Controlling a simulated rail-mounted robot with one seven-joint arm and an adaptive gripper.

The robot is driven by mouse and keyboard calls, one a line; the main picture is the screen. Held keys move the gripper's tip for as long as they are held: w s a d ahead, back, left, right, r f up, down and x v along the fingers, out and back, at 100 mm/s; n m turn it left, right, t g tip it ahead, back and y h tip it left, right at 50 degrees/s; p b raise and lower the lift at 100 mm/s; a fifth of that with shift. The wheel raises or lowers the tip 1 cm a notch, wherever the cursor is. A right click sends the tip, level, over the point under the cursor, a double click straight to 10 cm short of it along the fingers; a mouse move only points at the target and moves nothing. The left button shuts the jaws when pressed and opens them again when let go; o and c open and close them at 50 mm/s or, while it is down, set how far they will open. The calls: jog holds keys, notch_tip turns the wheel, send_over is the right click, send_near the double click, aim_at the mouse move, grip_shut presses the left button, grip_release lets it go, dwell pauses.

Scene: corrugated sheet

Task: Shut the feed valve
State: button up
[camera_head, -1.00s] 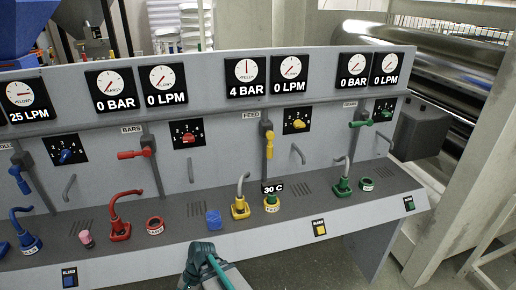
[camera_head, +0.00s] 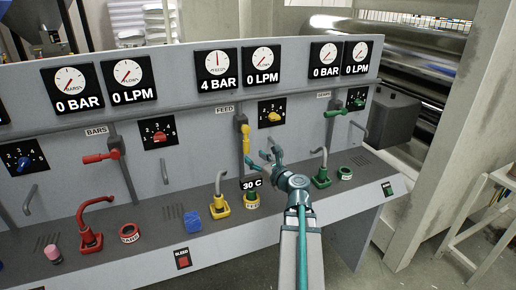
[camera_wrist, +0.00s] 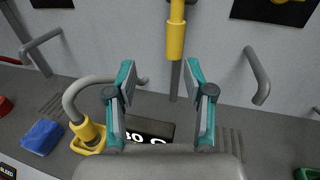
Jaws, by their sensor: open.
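The feed valve (camera_head: 245,138) has a yellow lever pointing straight down along its grey pipe, below the FEED label (camera_head: 225,109). The gauges above it read 4 BAR (camera_head: 217,69) and 0 LPM (camera_head: 263,69). My gripper (camera_head: 265,156) is open and empty, in front of the panel, just below and right of the lever in the head view. In the wrist view the yellow lever (camera_wrist: 176,38) hangs ahead of the open fingers (camera_wrist: 160,76), apart from them. The fingers partly frame the grey pipe below it.
Under the gripper are a yellow spout (camera_head: 220,202), a 30 C display (camera_head: 251,184) and a yellow ring fitting (camera_head: 252,202). A blue block (camera_head: 192,221) lies left of them. A yellow selector knob (camera_head: 273,116) and green valve (camera_head: 335,113) are to the right; a red valve (camera_head: 101,157) is left.

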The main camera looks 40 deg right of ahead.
aim_at(248, 145)
jog(key=shift+s+d+r+m+h, duration=0.2)
jog(key=shift+d+m, duration=0.05)
jog(key=shift+d, duration=0.15)
jog(key=shift+s+d+r+m+h, duration=0.15)
jog(key=shift+d+m+h, duration=0.1)
jog(key=shift+d, duration=0.15)
jog(key=shift+w+d+r, duration=0.1)
jog(key=shift+d, duration=0.1)
jog(key=w, duration=0.3)
jog(key=w+p, duration=0.1)
jog(key=w, duration=0.3)
jog(key=w+d+p, duration=0.1)
jog(key=w, duration=0.2)
jog(key=shift+w+d, duration=0.1)
jog(key=shift+w, duration=0.05)
grip_shut()
